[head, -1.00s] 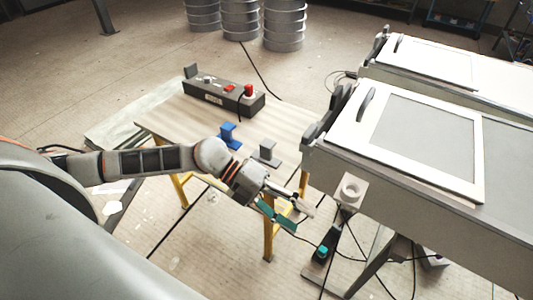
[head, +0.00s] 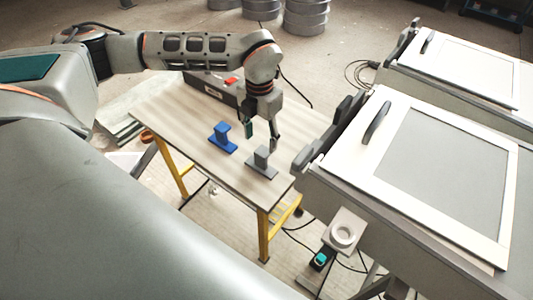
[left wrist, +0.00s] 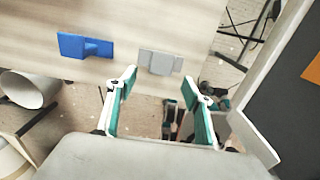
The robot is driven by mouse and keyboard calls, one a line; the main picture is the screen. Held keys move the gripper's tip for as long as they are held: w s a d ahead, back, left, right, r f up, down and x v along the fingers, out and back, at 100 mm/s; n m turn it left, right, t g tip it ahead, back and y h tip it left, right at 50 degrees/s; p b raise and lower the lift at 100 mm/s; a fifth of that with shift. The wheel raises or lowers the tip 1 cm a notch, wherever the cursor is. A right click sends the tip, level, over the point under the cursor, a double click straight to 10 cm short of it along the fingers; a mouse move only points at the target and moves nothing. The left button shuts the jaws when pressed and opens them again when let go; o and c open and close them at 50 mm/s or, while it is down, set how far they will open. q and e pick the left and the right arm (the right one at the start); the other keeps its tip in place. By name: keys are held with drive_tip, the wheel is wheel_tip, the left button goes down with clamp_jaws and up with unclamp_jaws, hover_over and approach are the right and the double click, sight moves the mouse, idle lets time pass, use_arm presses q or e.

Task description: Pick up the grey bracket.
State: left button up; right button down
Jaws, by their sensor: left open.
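The grey bracket (head: 262,160) stands upright on the wooden table, near its right front edge. It also shows in the left wrist view (left wrist: 160,63), ahead of the fingers and roughly between their lines. My left gripper (head: 262,143) points down just behind and above the bracket, open and empty; its two spread fingers with teal pads show in the left wrist view (left wrist: 163,85). Whether a finger touches the bracket I cannot tell. A blue bracket (head: 222,138) of similar shape stands to the left of the grey one. My right gripper is not in view.
The wooden table (head: 190,135) has bare top around the brackets. A control box (head: 212,88) sits at its back, partly behind my arm. A large grey machine with a framed lid (head: 435,150) stands close to the table's right side.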

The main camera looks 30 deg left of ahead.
sight(261, 153)
use_arm(q)
drive_tip(key=shift+s+f, duration=0.2)
drive_tip(key=shift+f, duration=1)
wheel_tip(261, 153, down, 5)
drive_tip(key=shift+w+r+b, duration=0.15)
drive_tip(key=shift+r+b, duration=0.05)
drive_tip(key=shift+b, duration=0.1)
drive_tip(key=shift+d, duration=0.1)
drive_tip(key=c, duration=1.3)
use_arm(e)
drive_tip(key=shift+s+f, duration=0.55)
